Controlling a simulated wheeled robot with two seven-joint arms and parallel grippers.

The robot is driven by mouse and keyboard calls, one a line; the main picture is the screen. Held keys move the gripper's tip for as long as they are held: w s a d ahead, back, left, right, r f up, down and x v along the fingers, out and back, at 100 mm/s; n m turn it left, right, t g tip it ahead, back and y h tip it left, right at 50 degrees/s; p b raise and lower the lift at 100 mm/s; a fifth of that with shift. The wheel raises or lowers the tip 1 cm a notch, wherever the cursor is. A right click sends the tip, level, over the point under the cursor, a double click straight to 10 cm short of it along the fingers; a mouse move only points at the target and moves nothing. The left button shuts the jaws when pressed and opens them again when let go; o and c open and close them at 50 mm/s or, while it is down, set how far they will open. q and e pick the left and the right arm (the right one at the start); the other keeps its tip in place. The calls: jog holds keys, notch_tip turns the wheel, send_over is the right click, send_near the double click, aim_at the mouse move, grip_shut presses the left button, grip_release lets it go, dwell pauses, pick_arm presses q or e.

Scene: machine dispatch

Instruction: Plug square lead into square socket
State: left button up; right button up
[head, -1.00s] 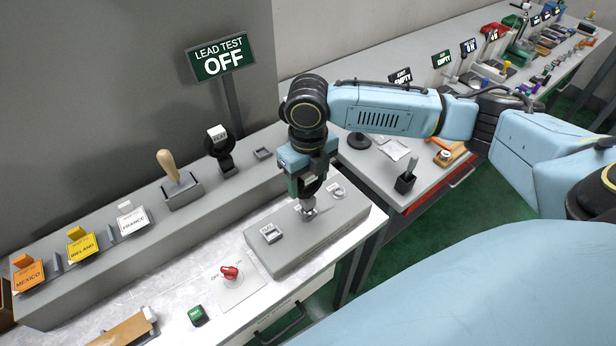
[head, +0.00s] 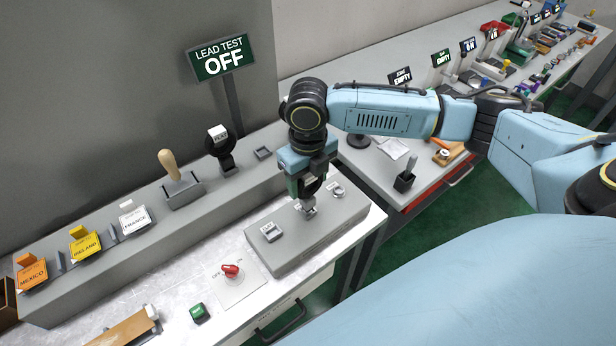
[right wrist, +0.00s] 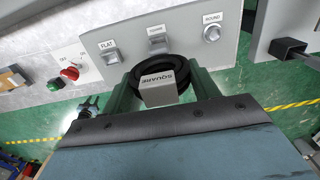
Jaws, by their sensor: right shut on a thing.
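My right gripper (head: 308,207) points down over the middle of the grey socket block (head: 330,232). It is shut on the square lead (right wrist: 160,88), a grey plug marked SQUARE with a black ring around it, between the green fingers. In the right wrist view the square socket (right wrist: 157,46) shows just beyond the lead, between the flat socket (right wrist: 111,57) and the round socket (right wrist: 212,33). In the head view my gripper hides most of the square socket. I cannot tell whether lead and socket touch. My left gripper is out of view.
The LEAD TEST sign (head: 220,58) reads OFF. A raised shelf behind holds a wooden-handled lever (head: 172,168) and tagged holders. Another table stands at the right.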

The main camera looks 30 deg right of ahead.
jog(key=shift+f, duration=0.8)
jog(key=o, duration=1.5)
jog(key=shift+r, duration=0.1)
jog(key=shift+r+p, duration=2)
jog(key=shift+p, duration=0.3)
jog(key=shift+r+p, duration=0.35)
jog(key=shift+r, duration=0.6)
